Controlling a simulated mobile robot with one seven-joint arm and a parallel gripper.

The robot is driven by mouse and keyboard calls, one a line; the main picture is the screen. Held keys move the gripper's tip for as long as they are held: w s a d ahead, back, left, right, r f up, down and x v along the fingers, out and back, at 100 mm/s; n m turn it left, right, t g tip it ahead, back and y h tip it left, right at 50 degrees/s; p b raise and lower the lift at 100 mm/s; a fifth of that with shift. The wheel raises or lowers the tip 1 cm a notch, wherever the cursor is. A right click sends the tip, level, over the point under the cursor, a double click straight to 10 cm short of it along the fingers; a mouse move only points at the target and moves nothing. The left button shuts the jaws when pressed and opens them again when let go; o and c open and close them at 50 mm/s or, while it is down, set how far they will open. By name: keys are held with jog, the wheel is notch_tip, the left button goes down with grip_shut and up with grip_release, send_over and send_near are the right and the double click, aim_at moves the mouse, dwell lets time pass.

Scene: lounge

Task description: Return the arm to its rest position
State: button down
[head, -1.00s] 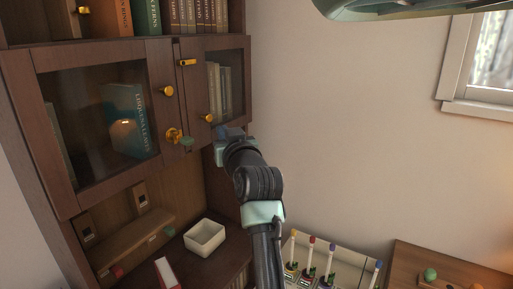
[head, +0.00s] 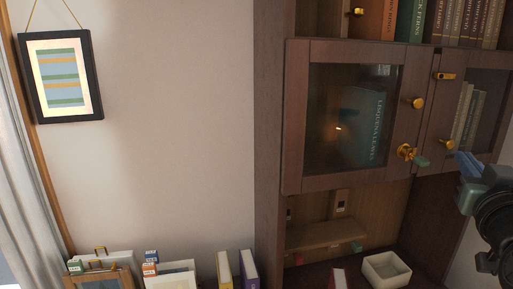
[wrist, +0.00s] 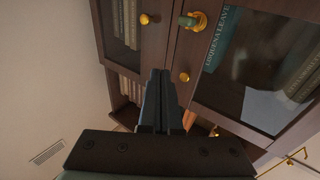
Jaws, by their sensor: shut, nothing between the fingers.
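My gripper (head: 468,164) is at the right edge of the head view, just right of the glass-door cabinet's (head: 300,120) gold latch. My arm is bent and only its end shows. In the wrist view the two dark fingers of my gripper (wrist: 160,75) are together, pointing at the cabinet doors, with nothing between them. A gap to the doors cannot be judged exactly.
The cabinet has gold knobs (head: 418,103) and a gold latch (head: 405,151) with a green tip. A white square bowl (head: 387,269) sits on the shelf below. A framed picture (head: 62,75) hangs on the left wall. Books (head: 249,270) stand low in the middle.

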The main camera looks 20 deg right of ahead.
jog(key=w+a+r+n+t+y, duration=0.1)
jog(key=w+a+r+t, duration=0.15)
jog(key=a, duration=0.55)
jog(key=w+a+r+n+t+y, duration=0.2)
jog(key=a+r, duration=0.2)
jog(key=a, duration=0.4)
jog(key=w+a+r+n+t+y, duration=0.1)
jog(key=w+a+r+t, duration=0.2)
jog(key=a, duration=0.6)
jog(key=s+a+r+n+t+y, duration=0.1)
jog(key=s+a+r+y, duration=0.1)
jog(key=a, duration=0.5)
jog(key=s+a+r+n+t+y, duration=0.1)
jog(key=s+a+r+t+y, duration=0.1)
jog(key=a, duration=0.5)
jog(key=s+a+r+n+t+y, duration=0.2)
jog(key=s+a+r+y, duration=0.2)
jog(key=a, duration=0.4)
jog(key=shift+s+r, duration=0.45)
jog(key=shift+s, duration=0.3)
jog(key=shift+t, duration=0.25)
